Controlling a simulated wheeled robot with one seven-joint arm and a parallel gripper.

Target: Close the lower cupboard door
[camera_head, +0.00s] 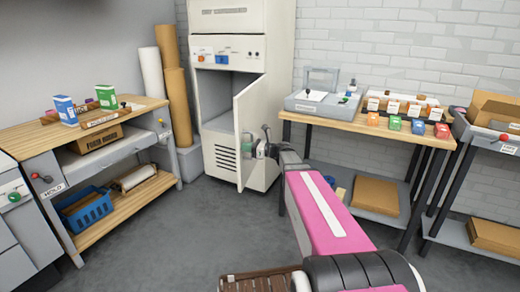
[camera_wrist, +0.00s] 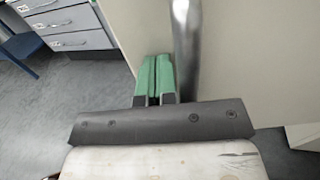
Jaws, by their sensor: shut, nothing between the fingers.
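The tall cream cabinet (camera_head: 231,25) stands at the back, with an open lower compartment (camera_head: 214,95). Its lower cupboard door (camera_head: 251,104) is ajar, swung out toward the camera. My gripper (camera_head: 246,147) is at the door's middle height, partly hidden by the wrist. In the wrist view the green fingertips (camera_wrist: 153,62) are together, with nothing between them. They are close to the pale door panel (camera_wrist: 245,60), just left of a vertical metal bar (camera_wrist: 186,45) that looks like the handle. I cannot tell whether they touch the panel.
A workbench (camera_head: 40,140) with boxes and a blue crate (camera_head: 86,211) stands at left. A table (camera_head: 345,122) with trays and coloured boxes stands right of the door. Brown rolls (camera_head: 178,100) lean left of the cabinet. Grey floor (camera_head: 170,245) in front is clear.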

